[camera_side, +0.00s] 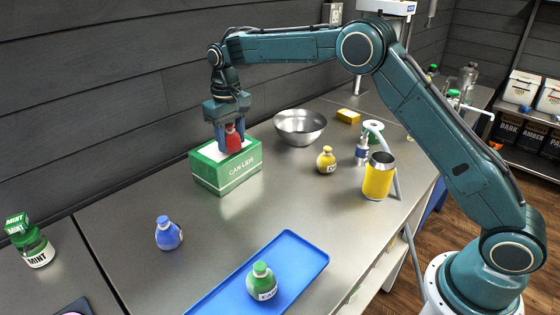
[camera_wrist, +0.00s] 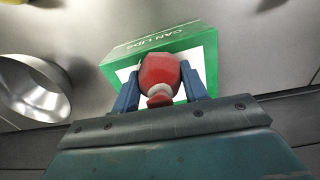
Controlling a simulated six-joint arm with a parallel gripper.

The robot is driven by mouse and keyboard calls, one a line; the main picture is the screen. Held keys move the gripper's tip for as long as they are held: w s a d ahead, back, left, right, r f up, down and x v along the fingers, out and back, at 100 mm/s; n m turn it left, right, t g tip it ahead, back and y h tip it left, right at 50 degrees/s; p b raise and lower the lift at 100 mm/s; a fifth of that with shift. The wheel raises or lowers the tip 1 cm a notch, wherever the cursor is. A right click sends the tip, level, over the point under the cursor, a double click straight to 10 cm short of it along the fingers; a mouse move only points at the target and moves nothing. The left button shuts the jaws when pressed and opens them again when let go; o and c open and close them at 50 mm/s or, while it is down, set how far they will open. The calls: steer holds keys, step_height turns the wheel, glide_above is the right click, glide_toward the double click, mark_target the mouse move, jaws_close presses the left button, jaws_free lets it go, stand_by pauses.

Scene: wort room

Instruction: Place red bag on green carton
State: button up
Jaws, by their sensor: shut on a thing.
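The red bag (camera_side: 232,141) is between the fingers of my gripper (camera_side: 230,140), over the green carton (camera_side: 227,175) marked CAN LIDS. In the wrist view the red bag (camera_wrist: 160,76) sits between the two blue fingers of my gripper (camera_wrist: 160,92), which is shut on it. The green carton (camera_wrist: 150,49) lies under it, with its white top panel partly hidden by the bag. The bag's base is at or just above the carton top; I cannot tell whether it touches.
A steel bowl (camera_side: 300,127) stands close to the carton's right. A yellow bag (camera_side: 326,160), a blue bag (camera_side: 168,233) and a yellow cup (camera_side: 378,177) stand on the bench. A green bag (camera_side: 262,284) sits on the blue tray (camera_side: 290,250) in front. The bench middle is clear.

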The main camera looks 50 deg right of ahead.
mark_target(230, 126)
steer(key=shift+f, duration=0.1)
steer(key=o, duration=1)
step_height(230, 126, up, 11)
steer(key=shift+r, duration=0.65)
steer(key=shift+s+r, duration=0.1)
